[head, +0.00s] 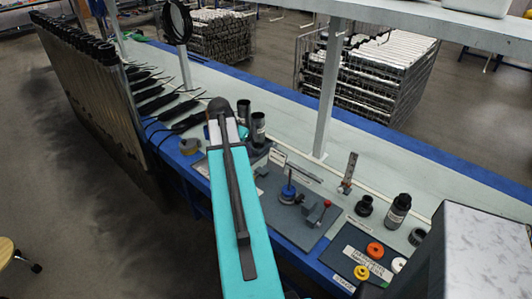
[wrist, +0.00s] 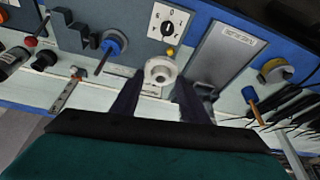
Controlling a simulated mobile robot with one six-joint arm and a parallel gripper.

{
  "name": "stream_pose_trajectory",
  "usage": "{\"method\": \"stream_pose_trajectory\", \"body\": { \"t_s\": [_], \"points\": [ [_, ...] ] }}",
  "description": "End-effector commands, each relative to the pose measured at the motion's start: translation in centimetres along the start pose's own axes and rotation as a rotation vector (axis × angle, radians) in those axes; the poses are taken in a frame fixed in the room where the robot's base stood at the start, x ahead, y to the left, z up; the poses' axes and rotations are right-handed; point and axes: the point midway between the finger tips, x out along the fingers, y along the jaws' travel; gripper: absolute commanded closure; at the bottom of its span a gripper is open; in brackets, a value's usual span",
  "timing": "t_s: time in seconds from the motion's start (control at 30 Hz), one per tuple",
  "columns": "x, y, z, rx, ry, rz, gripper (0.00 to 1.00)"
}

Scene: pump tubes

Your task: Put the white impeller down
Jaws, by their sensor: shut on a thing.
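The white impeller (wrist: 160,70) is a round white piece with a hole in its middle. In the wrist view it sits between the two dark fingers of my gripper (wrist: 160,84), which is shut on it. A grey panel with a white rotary switch (wrist: 168,24) lies just past it; I cannot tell whether the impeller touches anything below. In the head view my teal arm hides my gripper and the held impeller.
A blue disc with a stem (head: 288,191) stands on the grey board. A black bottle (head: 397,211), dark cups (head: 258,129) and a shelf post (head: 328,95) stand nearby. The pale bench strip behind is mostly clear.

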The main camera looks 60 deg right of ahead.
Motion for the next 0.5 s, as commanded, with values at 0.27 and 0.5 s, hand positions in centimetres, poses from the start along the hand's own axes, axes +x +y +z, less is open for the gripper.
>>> {"method": "stream_pose_trajectory", "body": {
  "t_s": [0.27, 0.5],
  "points": [
    [-4.6, -6.9, 5.9, -0.224, 0.0, -0.094, 0.92],
    [-8.7, -11.8, 11.5, -0.418, 0.0, -0.174, 0.92]
  ]
}}
